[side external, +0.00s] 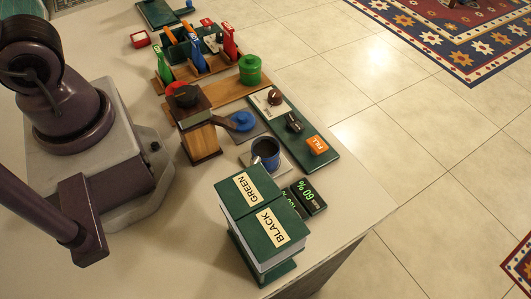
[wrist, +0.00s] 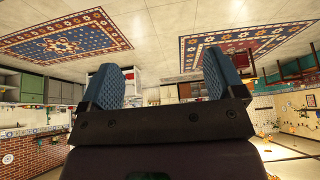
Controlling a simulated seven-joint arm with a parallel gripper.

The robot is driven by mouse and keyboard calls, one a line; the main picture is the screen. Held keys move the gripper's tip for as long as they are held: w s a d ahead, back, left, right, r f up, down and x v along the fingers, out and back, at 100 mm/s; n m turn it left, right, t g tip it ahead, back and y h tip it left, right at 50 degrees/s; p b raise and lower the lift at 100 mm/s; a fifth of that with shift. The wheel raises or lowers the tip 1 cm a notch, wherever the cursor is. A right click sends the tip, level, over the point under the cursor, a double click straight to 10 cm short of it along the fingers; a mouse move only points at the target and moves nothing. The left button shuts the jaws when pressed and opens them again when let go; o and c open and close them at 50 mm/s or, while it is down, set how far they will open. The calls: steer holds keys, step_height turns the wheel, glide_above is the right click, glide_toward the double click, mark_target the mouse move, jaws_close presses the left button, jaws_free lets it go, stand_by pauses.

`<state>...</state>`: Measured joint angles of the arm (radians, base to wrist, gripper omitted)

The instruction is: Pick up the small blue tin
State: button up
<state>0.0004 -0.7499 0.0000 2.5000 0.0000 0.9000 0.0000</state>
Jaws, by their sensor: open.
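A small round blue object (side external: 242,120), which looks like the blue tin, sits on a dark grey pad (side external: 252,133) right of a wooden box with a dark top (side external: 196,125). Its fine shape is too small to tell. A dark blue mug (side external: 266,152) stands just below it in the side view, on a light square. My gripper (wrist: 161,64) shows only in the wrist view, its two blue padded fingers wide apart with nothing between them. The wrist view shows the room, upside down, and no tin.
A green lidded canister (side external: 250,69) stands behind the blue object. A dark green panel with knobs and an orange button (side external: 317,145) lies to its right. Tall boxes labelled GREEN and BLACK (side external: 262,212) stand at the front, beside a digital display (side external: 306,196). A rack of coloured items (side external: 195,62) is farther back.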

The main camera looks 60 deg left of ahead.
steer(key=n+g+y, duration=0.1)
steer(key=n+g, duration=0.4)
steer(key=n, duration=1.1)
glide_above(265, 153)
steer(key=s+d, duration=0.1)
steer(key=d, duration=0.2)
step_height(265, 153, down, 22)
steer(key=f, duration=0.4)
steer(key=a+f, duration=0.1)
steer(key=f, duration=0.7)
steer(key=shift+w+a+f, duration=0.1)
steer(key=shift+a, duration=0.15)
steer(key=c, duration=1.1)
